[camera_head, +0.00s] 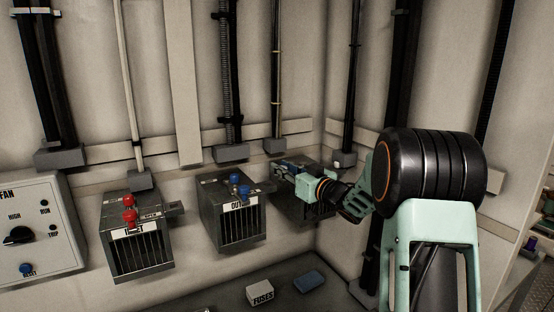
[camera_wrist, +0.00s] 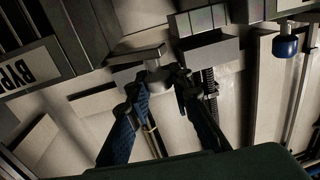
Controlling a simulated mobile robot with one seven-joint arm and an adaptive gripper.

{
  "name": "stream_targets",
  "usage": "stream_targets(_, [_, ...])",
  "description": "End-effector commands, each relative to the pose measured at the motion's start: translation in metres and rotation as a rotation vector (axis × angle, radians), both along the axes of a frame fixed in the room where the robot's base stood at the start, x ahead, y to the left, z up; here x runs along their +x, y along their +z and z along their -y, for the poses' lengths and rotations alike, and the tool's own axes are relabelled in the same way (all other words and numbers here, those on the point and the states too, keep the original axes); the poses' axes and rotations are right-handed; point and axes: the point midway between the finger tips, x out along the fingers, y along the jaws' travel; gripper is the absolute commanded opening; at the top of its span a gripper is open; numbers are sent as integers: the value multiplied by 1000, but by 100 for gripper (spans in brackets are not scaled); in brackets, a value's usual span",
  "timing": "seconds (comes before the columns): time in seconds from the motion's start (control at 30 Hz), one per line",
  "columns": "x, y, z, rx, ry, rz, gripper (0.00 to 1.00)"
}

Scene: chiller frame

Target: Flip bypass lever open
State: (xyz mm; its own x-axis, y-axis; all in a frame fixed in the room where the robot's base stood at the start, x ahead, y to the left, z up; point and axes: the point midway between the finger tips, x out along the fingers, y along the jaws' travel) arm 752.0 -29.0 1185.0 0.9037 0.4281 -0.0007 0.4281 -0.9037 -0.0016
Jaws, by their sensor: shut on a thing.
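The bypass box (camera_head: 300,207) is a dark grey housing in the corner, partly hidden behind my gripper (camera_head: 283,171). In the wrist view its cut-off label "BYP" (camera_wrist: 22,75) shows at the left. The bypass lever (camera_wrist: 138,53) appears as a short grey bar with a pale rounded knob (camera_wrist: 157,74) at its end. The fingertips of my gripper (camera_wrist: 160,88) are on either side of this knob and shut on it. The lever is hidden behind my gripper in the head view.
The outlet box (camera_head: 235,222) with blue knobs stands just left; one blue knob (camera_wrist: 286,46) shows in the wrist view. Further left are the inlet box (camera_head: 140,262) with red knobs and the fan panel (camera_head: 40,225). A fuses box (camera_head: 260,293) and blue block (camera_head: 309,281) lie below.

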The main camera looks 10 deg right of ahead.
Motion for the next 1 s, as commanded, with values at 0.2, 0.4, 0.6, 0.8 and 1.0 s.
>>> stream_targets(0.2, [-13, 5, 21, 2, 160, -2, 0])
stream_targets(0.4, [-22, 3, 36, 0, 303, 0, 0])
stream_targets(0.6, [-27, 1, 48, -1, 409, 1, 0])
stream_targets(0.8, [-30, 1, 57, -2, 484, 2, 0])
stream_targets(1.0, [-32, 0, 63, -1, 528, 1, 0])
